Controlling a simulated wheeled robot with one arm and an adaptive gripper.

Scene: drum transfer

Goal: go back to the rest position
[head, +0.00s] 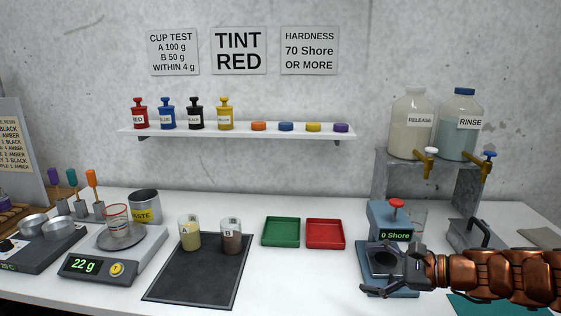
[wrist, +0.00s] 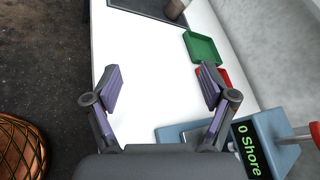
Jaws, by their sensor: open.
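My gripper (head: 384,267) is at the right of the head view, at the end of my copper-coloured arm. It is in front of the blue hardness tester (head: 391,219), which reads 0 Shore, and hides part of its base. In the wrist view, my gripper (wrist: 161,90) has its two fingers well apart with nothing between them. White table top shows beyond the fingers. The hardness tester (wrist: 285,150) is at the lower right of that view.
A green tray (head: 281,232) and a red tray (head: 325,233) lie left of the tester. Cups A (head: 189,234) and B (head: 231,238) stand on a dark mat (head: 190,285). A scale (head: 108,262) reading 22 g bears a beaker. RELEASE (head: 411,125) and RINSE (head: 459,125) jugs stand on a grey stand.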

